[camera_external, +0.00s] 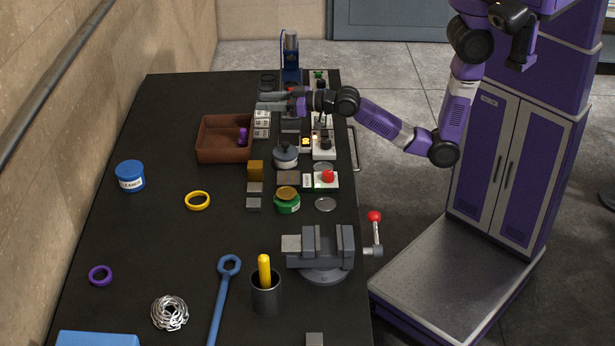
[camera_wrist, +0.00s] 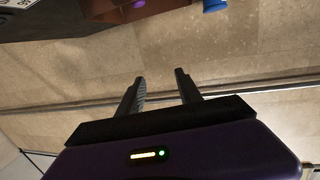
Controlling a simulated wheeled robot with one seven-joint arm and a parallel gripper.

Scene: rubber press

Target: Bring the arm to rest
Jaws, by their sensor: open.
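My gripper (camera_external: 272,102) is at the end of my purple and silver arm, which reaches left over the back part of the dark bench. In the wrist view my gripper (camera_wrist: 160,85) shows two dark fingers spread apart with nothing between them. Behind them is the tan wall. In the external view the gripper is above the bench near the white labelled blocks (camera_external: 262,124) and behind the brown tray (camera_external: 222,155). Whether it touches anything there cannot be told.
A blue press (camera_external: 290,58) stands at the bench's back. A pot (camera_external: 285,156), a red button box (camera_external: 326,179) and a green jar (camera_external: 287,203) stand in front of the arm. A vise (camera_external: 322,250) is at the front right.

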